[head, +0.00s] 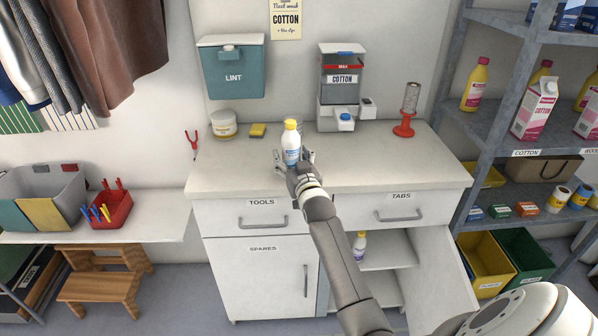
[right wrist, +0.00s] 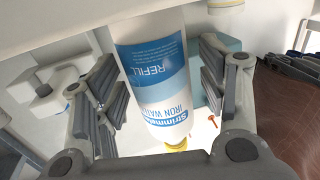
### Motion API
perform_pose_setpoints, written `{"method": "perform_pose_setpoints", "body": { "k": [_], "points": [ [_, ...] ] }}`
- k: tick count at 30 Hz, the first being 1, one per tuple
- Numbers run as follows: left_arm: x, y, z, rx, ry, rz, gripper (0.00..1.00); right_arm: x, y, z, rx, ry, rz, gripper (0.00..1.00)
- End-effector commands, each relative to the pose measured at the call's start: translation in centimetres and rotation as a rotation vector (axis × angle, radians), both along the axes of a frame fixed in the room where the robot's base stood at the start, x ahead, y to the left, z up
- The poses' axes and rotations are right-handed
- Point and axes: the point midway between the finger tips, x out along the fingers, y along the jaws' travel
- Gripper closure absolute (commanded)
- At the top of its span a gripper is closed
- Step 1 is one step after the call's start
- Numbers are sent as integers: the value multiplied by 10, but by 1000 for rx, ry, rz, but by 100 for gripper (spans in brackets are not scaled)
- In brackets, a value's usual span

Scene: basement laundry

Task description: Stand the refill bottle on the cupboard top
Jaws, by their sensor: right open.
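The refill bottle (head: 291,145), white with a blue label and yellow cap, is upright at the middle of the cupboard top (head: 375,160). Its base is partly hidden by my right gripper (head: 294,161). In the right wrist view the bottle (right wrist: 157,75) shows upside down, its label reading REFILL and IRON WATER. The open fingers of the right gripper (right wrist: 160,88) stand on either side of it, with a gap visible on both sides. The bottle seems to rest on the white surface. My left gripper is not in view.
Another yellow-capped bottle (head: 360,246) stands in the open compartment below.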

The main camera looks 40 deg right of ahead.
Motion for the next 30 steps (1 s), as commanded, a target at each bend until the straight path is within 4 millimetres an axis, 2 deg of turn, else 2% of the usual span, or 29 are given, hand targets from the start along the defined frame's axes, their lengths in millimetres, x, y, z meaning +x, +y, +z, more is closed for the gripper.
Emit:
{"method": "perform_pose_setpoints", "body": {
  "k": [12, 16, 21, 28, 30],
  "points": [
    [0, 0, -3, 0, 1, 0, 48, -73, 23, -2, 1, 2, -1, 34],
    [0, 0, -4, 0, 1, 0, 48, -90, 29, -1, 1, 2, -1, 34],
    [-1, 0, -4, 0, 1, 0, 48, -103, 33, 0, 0, 1, -1, 34],
    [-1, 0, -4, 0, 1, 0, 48, -105, 34, 0, 0, 0, -1, 34],
    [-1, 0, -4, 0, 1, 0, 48, -104, 35, -5, 2, 10, 2, 34]
  ]
}}
